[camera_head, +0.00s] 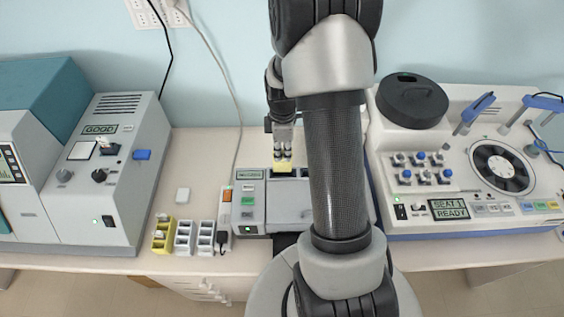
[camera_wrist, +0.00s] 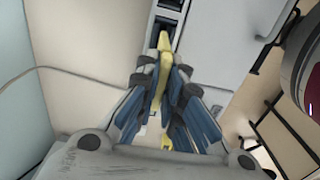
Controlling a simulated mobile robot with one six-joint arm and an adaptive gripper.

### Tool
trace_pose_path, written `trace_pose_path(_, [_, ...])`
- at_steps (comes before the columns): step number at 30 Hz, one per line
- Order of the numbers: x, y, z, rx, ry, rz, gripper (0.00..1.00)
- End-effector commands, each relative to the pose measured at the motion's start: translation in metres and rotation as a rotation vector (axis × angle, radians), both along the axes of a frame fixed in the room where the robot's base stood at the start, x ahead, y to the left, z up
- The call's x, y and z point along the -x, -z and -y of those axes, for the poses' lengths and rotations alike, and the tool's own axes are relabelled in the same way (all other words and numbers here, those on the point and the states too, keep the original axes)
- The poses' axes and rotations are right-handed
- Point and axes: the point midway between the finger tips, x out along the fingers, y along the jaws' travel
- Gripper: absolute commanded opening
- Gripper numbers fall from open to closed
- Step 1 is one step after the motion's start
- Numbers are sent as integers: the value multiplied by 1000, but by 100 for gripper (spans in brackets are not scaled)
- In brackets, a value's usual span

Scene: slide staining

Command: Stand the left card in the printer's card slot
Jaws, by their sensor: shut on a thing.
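My gripper (camera_head: 284,152) is shut on a yellow card (camera_head: 283,167) and holds it at the back part of the grey printer (camera_head: 251,214). In the wrist view the card (camera_wrist: 161,62) stands edge-on between the blue-padded fingers of my gripper (camera_wrist: 160,82). Its far end points at a dark slot (camera_wrist: 169,20) in the grey housing. I cannot tell whether the card's end is inside the slot or just short of it. My arm hides the printer's right side in the head view.
A grey machine reading GOOD (camera_head: 132,178) is at left. A stainer with a round black lid (camera_head: 411,101) is at right. A cable hangs behind.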

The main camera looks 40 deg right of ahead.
Motion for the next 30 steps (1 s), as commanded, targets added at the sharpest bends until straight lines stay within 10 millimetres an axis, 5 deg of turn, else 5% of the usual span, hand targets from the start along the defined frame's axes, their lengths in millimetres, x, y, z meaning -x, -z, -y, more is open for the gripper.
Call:
trace_pose_path(13, [0, 52, 0, -1, 0, -1, 0])
trace_pose_path(26, [0, 60, 0, 1, 0, 1, 0])
trace_pose_path(30, [0, 59, 0, 1, 0, 1, 15])
